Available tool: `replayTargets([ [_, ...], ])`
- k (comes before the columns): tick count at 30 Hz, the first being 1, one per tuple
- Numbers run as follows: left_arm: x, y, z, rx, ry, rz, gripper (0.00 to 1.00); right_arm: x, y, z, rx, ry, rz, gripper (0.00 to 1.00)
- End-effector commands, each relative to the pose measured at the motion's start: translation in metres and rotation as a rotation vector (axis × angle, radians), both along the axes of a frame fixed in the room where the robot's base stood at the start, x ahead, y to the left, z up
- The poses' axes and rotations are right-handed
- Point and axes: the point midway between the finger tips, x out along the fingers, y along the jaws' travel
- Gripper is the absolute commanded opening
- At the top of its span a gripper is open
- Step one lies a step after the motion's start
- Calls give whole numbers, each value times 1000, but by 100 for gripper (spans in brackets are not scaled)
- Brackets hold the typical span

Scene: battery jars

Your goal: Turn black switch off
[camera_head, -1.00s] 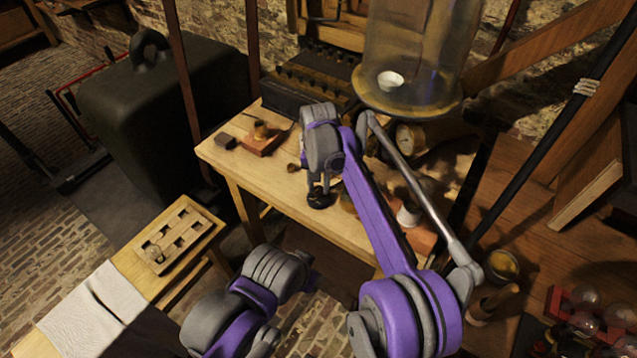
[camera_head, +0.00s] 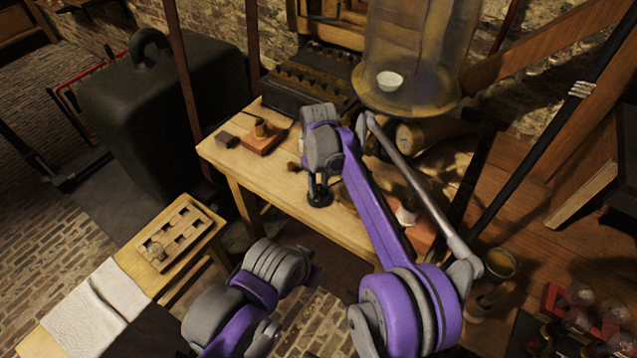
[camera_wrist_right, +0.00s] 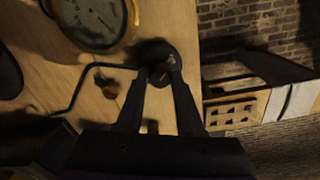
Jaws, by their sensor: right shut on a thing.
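The black switch (camera_head: 320,200) has a round dark base and stands near the front edge of the wooden workbench. It also shows in the right wrist view (camera_wrist_right: 152,50), just beyond my fingertips. My right gripper (camera_head: 318,185) reaches down onto it from above. In the right wrist view its two dark fingers (camera_wrist_right: 160,72) come close together at the switch and are shut on its small handle, which they mostly hide. The handle's exact position is too dark to tell. My left gripper is not in view.
The wooden workbench (camera_head: 265,180) also bears a brass gauge (camera_wrist_right: 95,20), a small brass knob (camera_wrist_right: 108,88) with a dark wire beside it, and a reddish block (camera_head: 262,140). A large glass jar (camera_head: 415,45) stands behind my right arm. A slotted wooden rack (camera_head: 175,235) sits lower left.

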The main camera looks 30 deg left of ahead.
Motion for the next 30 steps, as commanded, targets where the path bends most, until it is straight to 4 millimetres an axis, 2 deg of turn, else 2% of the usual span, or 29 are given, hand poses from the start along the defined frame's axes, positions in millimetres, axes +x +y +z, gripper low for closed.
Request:
replayTargets([
  [9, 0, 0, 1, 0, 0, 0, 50, 0, 0, 0, 0, -1, 90, 0],
  [23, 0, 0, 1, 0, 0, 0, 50, 0, 0, 0, 0, -1, 101, 0],
  [24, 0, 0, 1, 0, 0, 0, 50, 0, 0, 0, 0, -1, 100, 41],
  [28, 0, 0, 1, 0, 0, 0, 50, 0, 0, 0, 0, -1, 100, 65],
  [30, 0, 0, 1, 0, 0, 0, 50, 0, 0, 0, 0, -1, 100, 66],
])
